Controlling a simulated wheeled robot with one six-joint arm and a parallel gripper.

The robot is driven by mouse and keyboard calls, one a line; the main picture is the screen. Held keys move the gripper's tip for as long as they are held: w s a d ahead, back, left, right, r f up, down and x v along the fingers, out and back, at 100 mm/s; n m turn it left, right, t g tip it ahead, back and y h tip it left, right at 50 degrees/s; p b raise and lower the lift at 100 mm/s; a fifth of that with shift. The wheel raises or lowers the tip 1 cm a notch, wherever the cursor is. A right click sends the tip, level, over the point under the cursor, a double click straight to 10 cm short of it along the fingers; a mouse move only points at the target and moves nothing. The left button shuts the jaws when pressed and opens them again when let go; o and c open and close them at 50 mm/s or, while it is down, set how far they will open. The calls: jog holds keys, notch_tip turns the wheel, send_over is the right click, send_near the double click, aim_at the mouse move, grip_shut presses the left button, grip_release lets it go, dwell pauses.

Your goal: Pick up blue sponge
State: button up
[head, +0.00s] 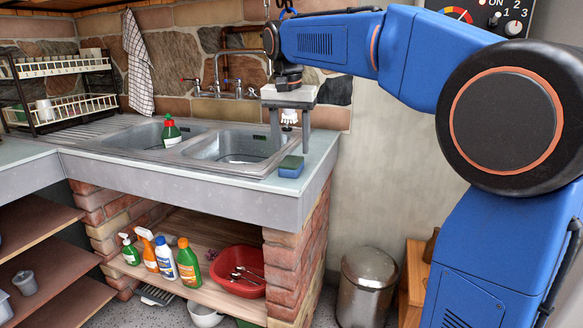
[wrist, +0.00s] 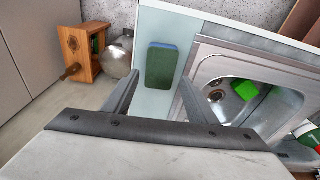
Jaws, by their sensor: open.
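The blue sponge (head: 290,171), blue below with a green top face, lies on the pale counter at the front right corner, right of the sink. In the wrist view the sponge (wrist: 160,66) shows its green face, with a blue edge along it. My gripper (head: 289,143) is open and points down above the counter, a little above and behind the sponge in the head view. In the wrist view my gripper (wrist: 154,88) has its two fingers spread to the left and right of the sponge, with nothing between them touching it.
A double steel sink (head: 228,147) lies left of the sponge, with a green bottle (head: 171,133) at its divider. A bright green thing (wrist: 246,90) sits in the basin. A tap (head: 229,80) stands behind. The counter edge is close, with a metal bin (head: 367,285) below.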

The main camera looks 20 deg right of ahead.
aim_at(291, 161)
jog(key=shift+w+d+f, duration=0.1)
jog(key=shift+w+f, duration=0.05)
jog(key=shift+f, duration=2.6)
jog(key=shift+c, duration=0.6)
jog(key=c, duration=0.7)
